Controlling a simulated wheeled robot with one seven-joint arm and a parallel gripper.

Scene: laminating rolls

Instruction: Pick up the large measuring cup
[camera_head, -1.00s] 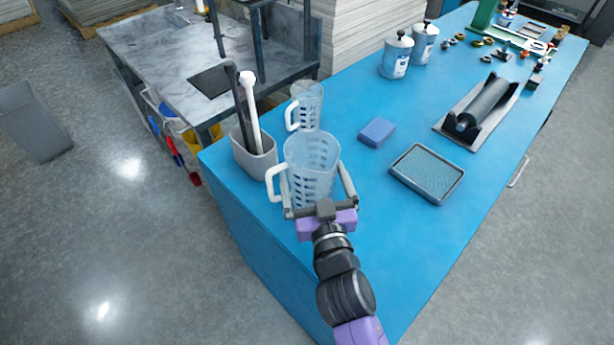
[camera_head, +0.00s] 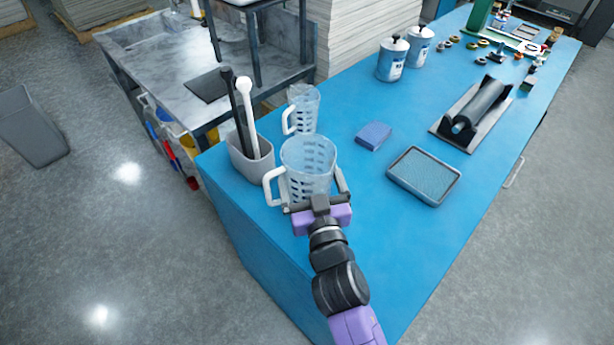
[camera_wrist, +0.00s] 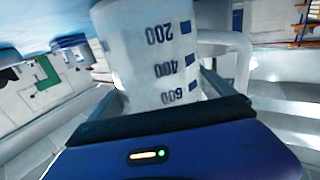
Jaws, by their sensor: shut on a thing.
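The large measuring cup (camera_head: 308,166) is clear with dark graduation marks and a white handle on its left. It stands upright at the near end of the blue table (camera_head: 330,240). My gripper (camera_head: 314,190) is shut on it, with the fingers on either side of its body. In the wrist view the measuring cup (camera_wrist: 155,50) fills the middle, with marks 200, 400 and 600 and its handle to the right. Whether its base touches the table is hidden by my gripper. A smaller measuring cup (camera_head: 304,108) stands just behind it.
A grey holder (camera_head: 250,160) with black and white sticks stands close on the left. To the right are a blue sponge (camera_head: 374,135), a tray (camera_head: 424,175) and a roller on a stand (camera_head: 474,112). Two lidded canisters (camera_head: 393,62) stand farther back. The right front tabletop is clear.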

